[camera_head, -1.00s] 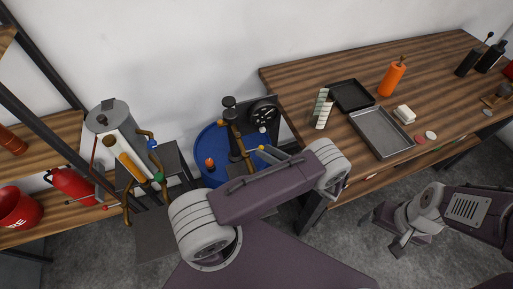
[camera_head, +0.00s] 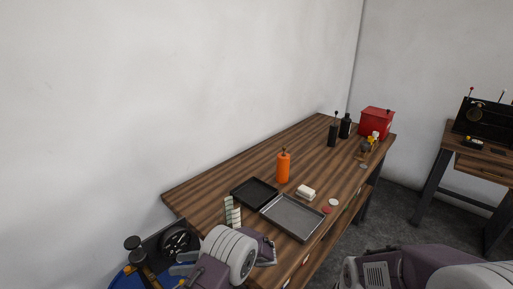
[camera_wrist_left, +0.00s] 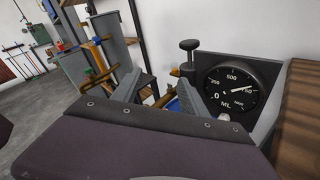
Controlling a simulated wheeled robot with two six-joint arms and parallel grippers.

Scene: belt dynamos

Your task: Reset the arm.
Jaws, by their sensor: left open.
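My left gripper (camera_head: 181,268) is at the lower left of the head view, beside the near left corner of the workbench. Its fingers are apart with nothing between them in the left wrist view (camera_wrist_left: 160,95). Just beyond it stands a black dial gauge (camera_head: 178,241), marked ML in the left wrist view (camera_wrist_left: 232,88). A blue drum (camera_head: 128,279) shows partly at the bottom left edge. My right arm comes in at the bottom right of the head view; its gripper is out of frame.
The wooden workbench (camera_head: 225,180) holds a black tray (camera_head: 254,193), a metal tray (camera_head: 293,216), an orange bottle (camera_head: 283,167), a striped block (camera_head: 232,211), white blocks (camera_head: 306,193), dark bottles (camera_head: 333,133) and a red box (camera_head: 376,122). A second table (camera_head: 455,150) stands at the right.

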